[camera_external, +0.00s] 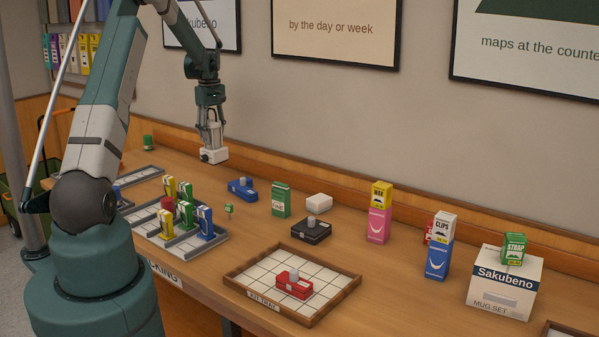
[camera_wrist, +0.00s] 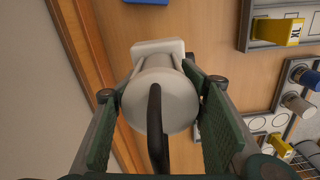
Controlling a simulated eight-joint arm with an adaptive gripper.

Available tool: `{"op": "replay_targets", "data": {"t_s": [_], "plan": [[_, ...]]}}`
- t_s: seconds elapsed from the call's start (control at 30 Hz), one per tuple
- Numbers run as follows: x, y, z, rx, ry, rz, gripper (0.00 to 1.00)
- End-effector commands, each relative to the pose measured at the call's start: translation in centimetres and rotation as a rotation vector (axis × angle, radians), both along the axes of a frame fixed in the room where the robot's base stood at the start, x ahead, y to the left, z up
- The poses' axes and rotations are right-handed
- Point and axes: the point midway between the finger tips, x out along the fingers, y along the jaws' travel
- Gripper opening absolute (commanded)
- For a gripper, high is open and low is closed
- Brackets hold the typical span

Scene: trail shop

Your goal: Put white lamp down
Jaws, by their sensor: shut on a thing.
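The white lamp (camera_external: 212,139) is in my gripper (camera_external: 210,128), held upright near the back of the counter in the external view. Its square white base (camera_external: 214,156) hangs at the bottom, and I cannot tell for sure whether it touches the counter. In the wrist view the white lamp (camera_wrist: 166,95) sits between the two green finger pads of my gripper (camera_wrist: 160,110), which is shut on it. A dark handle (camera_wrist: 155,125) crosses the lamp towards the camera.
The wooden counter (camera_external: 345,245) has a blue lamp (camera_external: 242,188) and a green box (camera_external: 281,199) to the right of the white lamp. A grey rack (camera_external: 190,245) with several coloured items stands in front. A wooden kit tray (camera_external: 335,304) holds a red lamp (camera_external: 293,284).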

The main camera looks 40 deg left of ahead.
Motion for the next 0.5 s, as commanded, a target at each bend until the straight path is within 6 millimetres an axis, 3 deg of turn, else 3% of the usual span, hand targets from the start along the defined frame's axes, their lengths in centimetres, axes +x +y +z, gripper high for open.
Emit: {"op": "replay_targets", "data": {"t_s": [0.3,0.5], "plan": [[0.0,0.0,-4.1,0.000,0.000,0.000,0.07],[0.0,0.0,-5.3,0.000,0.000,0.000,0.07]]}}
